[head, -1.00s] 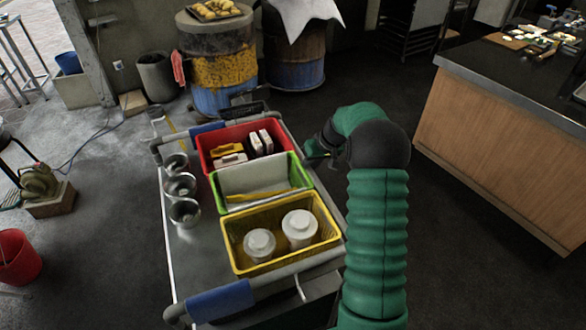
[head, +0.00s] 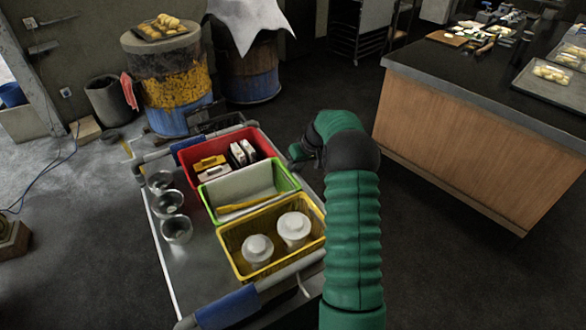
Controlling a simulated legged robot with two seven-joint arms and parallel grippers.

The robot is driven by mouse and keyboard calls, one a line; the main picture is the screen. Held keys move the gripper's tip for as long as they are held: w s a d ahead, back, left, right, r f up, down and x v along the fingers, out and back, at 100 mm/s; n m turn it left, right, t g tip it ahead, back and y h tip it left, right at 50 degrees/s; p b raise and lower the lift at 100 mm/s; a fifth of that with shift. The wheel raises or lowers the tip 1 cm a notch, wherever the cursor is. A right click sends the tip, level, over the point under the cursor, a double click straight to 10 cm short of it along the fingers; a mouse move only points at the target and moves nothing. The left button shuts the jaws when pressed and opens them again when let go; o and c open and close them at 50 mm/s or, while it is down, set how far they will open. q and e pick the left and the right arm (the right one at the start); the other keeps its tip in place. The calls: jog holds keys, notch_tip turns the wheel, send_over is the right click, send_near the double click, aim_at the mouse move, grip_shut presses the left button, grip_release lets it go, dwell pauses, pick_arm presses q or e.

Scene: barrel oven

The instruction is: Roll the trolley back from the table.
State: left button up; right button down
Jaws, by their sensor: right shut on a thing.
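The trolley (head: 190,262) stands in the middle-left of the head view, a grey metal top with tubular rails and blue grips (head: 228,308). It carries a red bin, a green bin and a yellow bin. My green right arm reaches over its right side. My right gripper (head: 304,153) is shut at the trolley's right edge, beside the red and green bins; its fingertips are mostly hidden. The table (head: 470,140), a dark-topped counter with wooden sides, stands at the right, with floor showing between it and the trolley. My left gripper is out of view.
Two barrels (head: 178,85) stand behind the trolley, one with a tray of food on top. A grey bucket (head: 108,100) is beside them. Three metal cups (head: 170,202) stand on the trolley's left side.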

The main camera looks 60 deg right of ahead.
jog(key=shift+s+f, duration=0.15)
jog(key=shift+s, duration=0.05)
jog(key=c, duration=1.3)
grip_release()
jog(key=shift+d, duration=0.15)
jog(key=shift+r, duration=0.2)
jog(key=p+v, duration=0.1)
jog(key=v, duration=1.5)
jog(key=shift+r, duration=0.2)
